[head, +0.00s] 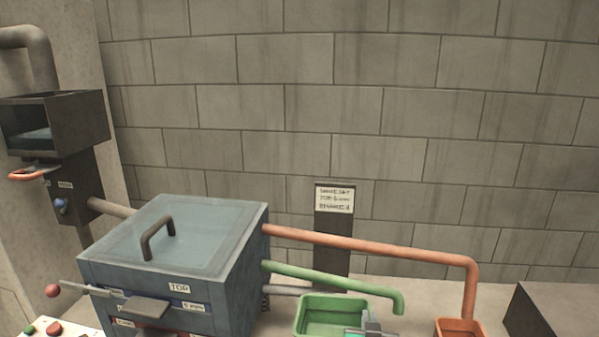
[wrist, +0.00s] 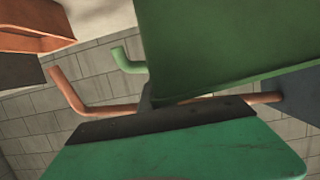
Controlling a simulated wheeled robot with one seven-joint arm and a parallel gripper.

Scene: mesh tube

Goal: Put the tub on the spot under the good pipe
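A green tub (head: 328,318) is at the bottom centre of the head view, below and left of the open end of the green pipe (head: 340,283). My gripper (head: 372,329) is at the tub's right side, cut off by the bottom edge. In the wrist view the tub's green wall (wrist: 225,45) fills the upper right, close against one teal finger with a dark tip. The other finger is mostly hidden, so its closure is unclear. An orange tub (head: 459,329) stands under the orange pipe (head: 400,247). The floor spots are out of view.
A blue-grey box (head: 190,245) with a clear lid and drawer-like handles feeds the pipes, left of the tub. A sign (head: 334,199) on a post stands behind; its text is too small to read. A dark block (head: 545,312) is at the right. A block wall closes the back.

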